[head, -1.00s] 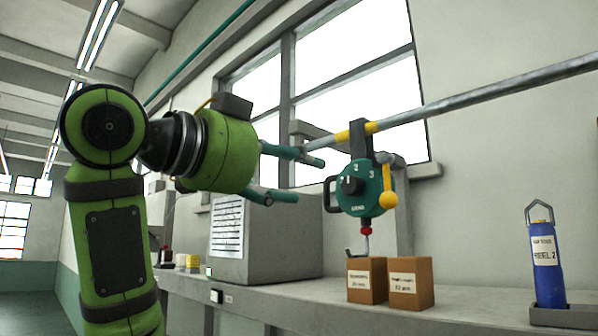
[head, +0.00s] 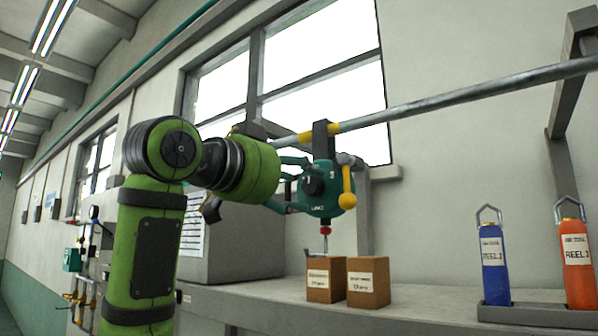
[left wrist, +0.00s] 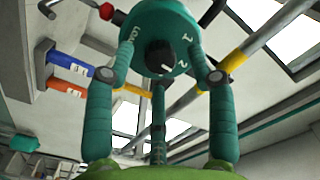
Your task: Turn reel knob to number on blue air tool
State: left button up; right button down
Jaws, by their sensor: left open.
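The teal reel (head: 328,199) hangs from the rail, with a black knob (head: 313,186) on its face. In the left wrist view the knob (left wrist: 159,54) has a white mark; the numbers 1 and 2 show on the dial. I cannot tell exactly which number the mark points at. My left gripper (head: 303,184) is open, with its teal fingers at the reel's face on either side of the knob; contact is unclear. The blue air tool (head: 493,277) stands upright at right; its label appears to read REEL 2. My right gripper is out of view.
An orange tool (head: 577,278) stands beside the blue one in a grey holder (head: 520,314). Two brown boxes (head: 368,283) stand on the bench below the reel's hook. A grey cabinet (head: 240,250) is behind my arm. The sloping rail (head: 460,98) crosses above.

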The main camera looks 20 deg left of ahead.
pick_arm(q)
jog(key=shift+w+d, duration=0.3)
jog(key=shift+w, duration=0.2)
jog(key=shift+s, duration=0.15)
grip_shut()
jog(key=shift+n, duration=0.4)
jog(key=shift+f, duration=0.1)
grip_release()
jog(key=shift+a, duration=0.1)
